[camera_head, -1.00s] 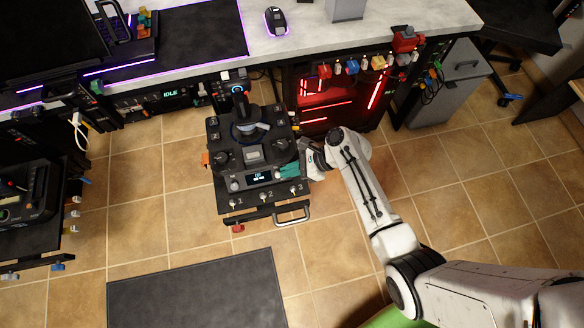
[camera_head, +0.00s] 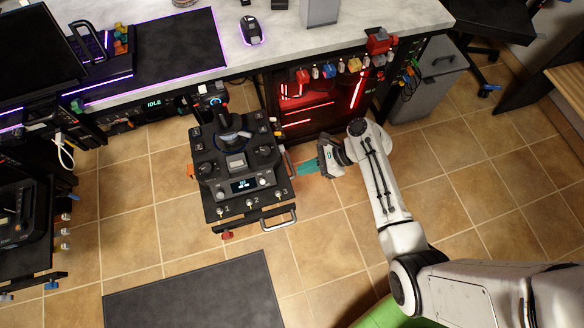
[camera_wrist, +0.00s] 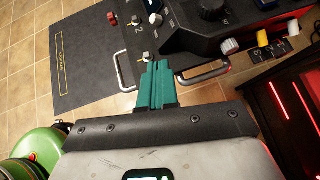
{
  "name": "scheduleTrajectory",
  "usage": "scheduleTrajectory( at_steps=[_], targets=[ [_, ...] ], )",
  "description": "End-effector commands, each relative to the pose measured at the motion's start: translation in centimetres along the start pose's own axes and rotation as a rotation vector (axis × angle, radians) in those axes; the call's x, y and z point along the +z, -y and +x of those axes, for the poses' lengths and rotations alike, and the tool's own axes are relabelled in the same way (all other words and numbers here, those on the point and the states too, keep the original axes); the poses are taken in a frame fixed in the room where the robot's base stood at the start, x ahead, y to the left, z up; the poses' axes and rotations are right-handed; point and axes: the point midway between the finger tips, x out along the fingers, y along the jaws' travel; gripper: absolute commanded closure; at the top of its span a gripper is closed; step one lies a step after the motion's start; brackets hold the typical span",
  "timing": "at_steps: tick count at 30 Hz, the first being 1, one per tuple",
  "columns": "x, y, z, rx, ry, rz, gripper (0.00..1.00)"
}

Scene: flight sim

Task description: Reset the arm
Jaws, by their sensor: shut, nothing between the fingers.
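My gripper (camera_head: 305,167) has teal fingers. In the head view it is just right of the black control panel (camera_head: 207,170), with a small gap of floor between them. In the wrist view the teal fingers (camera_wrist: 157,84) are together with nothing between them, and point toward the panel's front edge. The panel carries a joystick (camera_head: 231,135), a small lit display (camera_head: 243,185) and toggle switches numbered 1, 2 and 3. A metal handle (camera_head: 279,219) sits at its front edge. My white arm reaches in from the lower right.
A computer case with red lights (camera_head: 318,108) stands behind my gripper under the desk (camera_head: 300,45). A grey cabinet (camera_head: 432,80) is to its right. A dark mat (camera_head: 190,290) lies in front of the panel. Tiled floor to the right of my arm is clear.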

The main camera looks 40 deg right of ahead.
Motion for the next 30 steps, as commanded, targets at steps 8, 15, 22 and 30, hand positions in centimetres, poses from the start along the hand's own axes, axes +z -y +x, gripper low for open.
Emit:
scheduleTrajectory(
  at_steps=[8, 15, 22, 30],
  targets=[
    [0.0, 0.0, -2.4, -0.001, -0.001, 0.001, 1.0],
    [-0.1, 0.0, -2.4, 0.0, -0.003, -0.003, 1.0],
    [0.1, -3.3, -2.5, 0.076, -0.128, -0.317, 1.0],
    [0.7, -9.9, -7.0, 0.362, -0.411, -1.125, 1.0]
  ],
)
